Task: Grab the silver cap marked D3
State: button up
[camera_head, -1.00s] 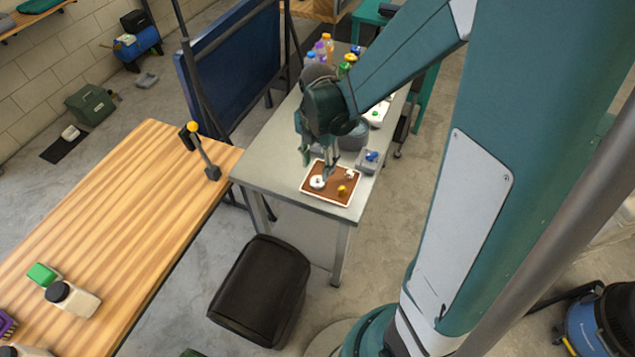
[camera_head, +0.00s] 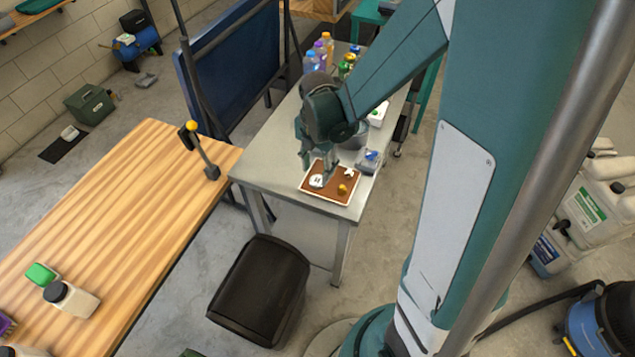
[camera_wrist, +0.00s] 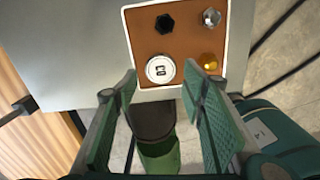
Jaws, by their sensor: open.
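A shallow white-rimmed tray with a brown base (camera_head: 332,200) lies on the grey table's near end; it also shows in the wrist view (camera_wrist: 183,40). On it sit a round pale cap with a silvery-white rim and a dark mark (camera_wrist: 160,68), a faceted silver cap (camera_wrist: 211,17), a black cap (camera_wrist: 165,23) and a gold cap (camera_wrist: 208,62). The mark on the round cap is too small to read surely, and I see no legible D3 elsewhere. My gripper (camera_wrist: 161,78) is open and empty, its fingertips either side of the round cap in the picture; height above it is unclear.
A grey-blue container (camera_head: 368,162) stands right beside the tray. Several bottles (camera_head: 322,52) stand at the table's far end. A wooden bench (camera_head: 110,210) is at left and a black bin (camera_head: 262,290) stands before the grey table.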

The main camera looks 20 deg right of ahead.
aim_at(318, 180)
jog(key=shift+f, duration=0.1)
jog(key=shift+d+f+b, duration=0.1)
jog(key=shift+f+b, duration=0.6)
jog(key=shift+f, duration=1.8)
jog(key=c, duration=0.7)
